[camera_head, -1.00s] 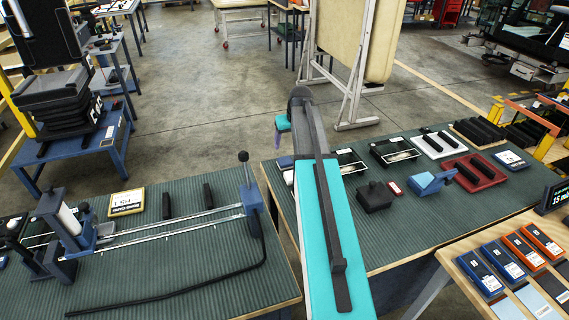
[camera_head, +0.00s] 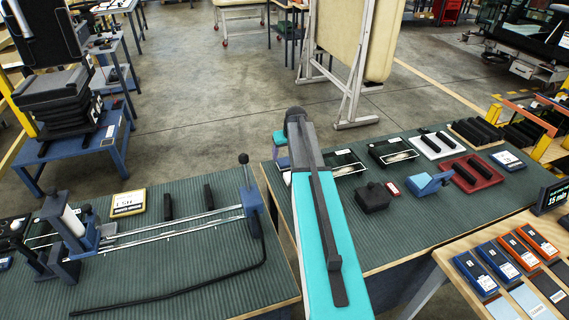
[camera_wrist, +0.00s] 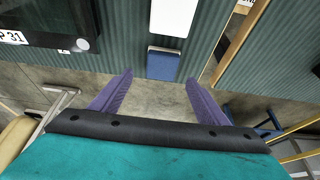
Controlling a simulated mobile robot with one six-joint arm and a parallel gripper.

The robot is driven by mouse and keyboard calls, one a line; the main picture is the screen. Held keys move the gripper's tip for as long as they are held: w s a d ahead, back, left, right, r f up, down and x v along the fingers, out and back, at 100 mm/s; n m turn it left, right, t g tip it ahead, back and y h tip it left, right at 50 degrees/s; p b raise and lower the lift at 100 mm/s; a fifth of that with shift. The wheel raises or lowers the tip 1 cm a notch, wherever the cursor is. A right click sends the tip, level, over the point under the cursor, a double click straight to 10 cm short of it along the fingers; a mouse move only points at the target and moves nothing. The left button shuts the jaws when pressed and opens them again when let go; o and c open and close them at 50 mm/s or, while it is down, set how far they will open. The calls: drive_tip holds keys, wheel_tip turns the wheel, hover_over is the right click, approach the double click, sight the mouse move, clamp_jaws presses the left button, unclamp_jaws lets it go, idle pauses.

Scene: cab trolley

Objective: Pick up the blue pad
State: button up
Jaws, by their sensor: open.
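A small blue pad (camera_wrist: 164,63) lies on the green ribbed mat near the table's edge, beside a white piece (camera_wrist: 173,17) in the wrist view. It also shows in the head view (camera_head: 284,162), just left of my arm and partly hidden by it. My gripper (camera_wrist: 158,82) is open and empty, with its two purple fingers spread apart. The pad appears ahead of the gap between the fingertips, not between them. In the head view my gripper is mostly hidden behind my arm, close to the pad.
Black trays (camera_head: 393,151), a dark block (camera_head: 374,197), a blue tool (camera_head: 430,184) and a red tray (camera_head: 472,173) stand on the right-hand table. A left-hand table (camera_head: 180,270) carries a railed fixture. Bare floor lies between the tables and behind them.

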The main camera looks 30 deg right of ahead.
sight(284, 161)
drive_tip(key=shift+w+f, duration=0.1)
drive_tip(key=shift+f, duration=0.15)
drive_tip(key=shift+f, duration=0.1)
drive_tip(key=shift+p+x, duration=1.5)
drive_tip(key=shift+x, duration=1)
drive_tip(key=shift+a, duration=0.1)
drive_tip(key=c, duration=1.1)
drive_tip(key=shift+c, duration=0.2)
wheel_tip(284, 161, up, 10)
drive_tip(key=b, duration=0.3)
drive_tip(key=shift+b, duration=0.35)
